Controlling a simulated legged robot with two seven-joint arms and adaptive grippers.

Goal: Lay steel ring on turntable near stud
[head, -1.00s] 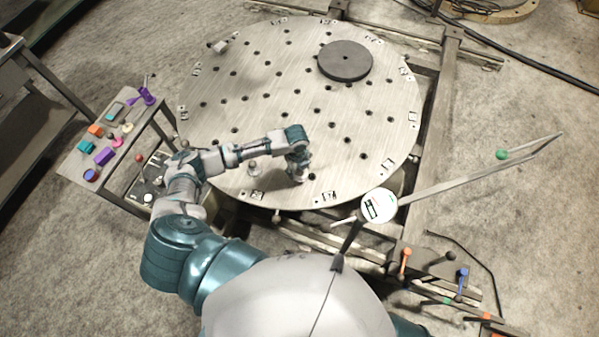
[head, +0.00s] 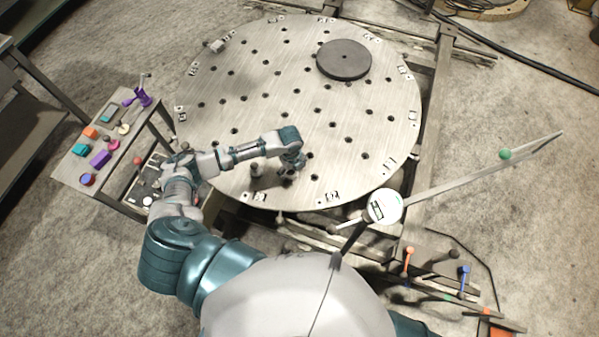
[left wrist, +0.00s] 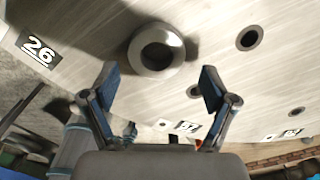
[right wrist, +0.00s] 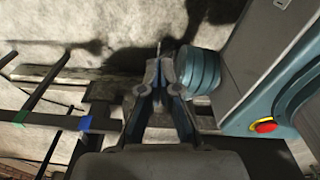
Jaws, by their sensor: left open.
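The steel ring (left wrist: 157,50), thick-walled with a dark centre, shows on the turntable in the left wrist view, just beyond my left fingertips. My left gripper (left wrist: 158,82) is open, one finger towards each side of the ring and apart from it. In the head view the left gripper (head: 288,172) is low over the near part of the turntable (head: 225,120). A small upright grey post, apparently the stud (head: 256,171), stands left of it. The ring cannot be made out in the head view. My right gripper (right wrist: 160,65) is shut and empty, away from the turntable.
A dark round disc (head: 343,60) lies at the turntable's back right. A side table (head: 75,165) with small coloured items stands at left. A dial gauge (head: 384,206) and a long bar (head: 480,172) are at right. The turntable's middle is clear apart from holes.

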